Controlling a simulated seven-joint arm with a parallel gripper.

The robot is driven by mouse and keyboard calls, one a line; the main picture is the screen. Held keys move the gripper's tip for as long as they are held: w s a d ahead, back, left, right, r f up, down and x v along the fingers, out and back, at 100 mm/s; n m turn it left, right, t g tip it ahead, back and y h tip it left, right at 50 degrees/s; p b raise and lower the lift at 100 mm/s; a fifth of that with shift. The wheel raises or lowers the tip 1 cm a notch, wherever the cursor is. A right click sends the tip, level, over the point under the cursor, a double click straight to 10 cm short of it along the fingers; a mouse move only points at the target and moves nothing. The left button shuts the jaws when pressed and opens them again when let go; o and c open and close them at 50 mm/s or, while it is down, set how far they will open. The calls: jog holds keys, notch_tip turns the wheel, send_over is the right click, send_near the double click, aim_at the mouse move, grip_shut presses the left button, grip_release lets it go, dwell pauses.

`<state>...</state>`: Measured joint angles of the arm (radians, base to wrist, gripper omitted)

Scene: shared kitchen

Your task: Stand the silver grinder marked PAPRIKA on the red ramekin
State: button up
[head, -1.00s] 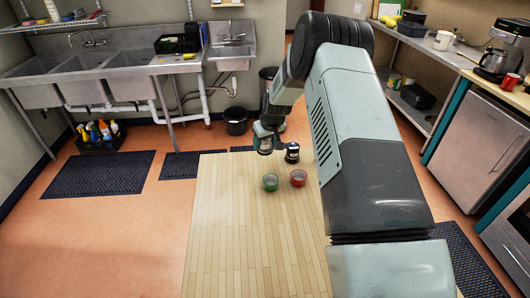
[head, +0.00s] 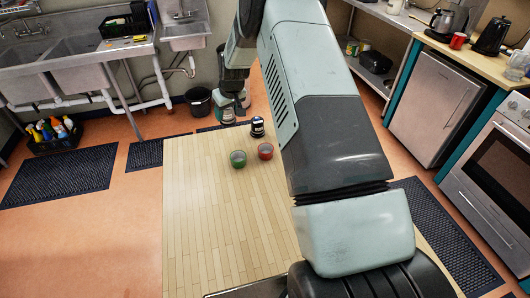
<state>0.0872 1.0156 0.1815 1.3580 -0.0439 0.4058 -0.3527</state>
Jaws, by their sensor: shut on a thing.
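The red ramekin (head: 265,151) stands on the wooden table near its far edge, upright and apparently empty. My gripper (head: 228,112) is beyond and left of it, at the table's far edge. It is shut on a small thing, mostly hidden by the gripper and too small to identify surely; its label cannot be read. A dark grinder with a pale band (head: 257,127) stands upright on the table just behind the red ramekin, right of my gripper. Its lettering is not legible either.
A green ramekin (head: 238,159) stands just left of the red one. The near and left part of the wooden table (head: 205,220) is bare. My arm covers the table's right side.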

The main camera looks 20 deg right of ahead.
jog(key=s+d+m+h, duration=0.2)
jog(key=s+d+m, duration=0.3)
jog(key=s+d, duration=0.55)
jog(key=shift+s+f+x, duration=0.1)
jog(key=shift+s+x, duration=0.1)
jog(key=shift+x, duration=0.75)
jog(key=shift+s+f+x, duration=0.1)
jog(key=shift+s+x, duration=0.05)
jog(key=shift+x, duration=0.8)
jog(key=shift+s+f+x, duration=0.1)
jog(key=shift+s+x, duration=0.1)
jog(key=shift+x, duration=0.75)
jog(key=shift+f, duration=0.45)
jog(key=o, duration=1)
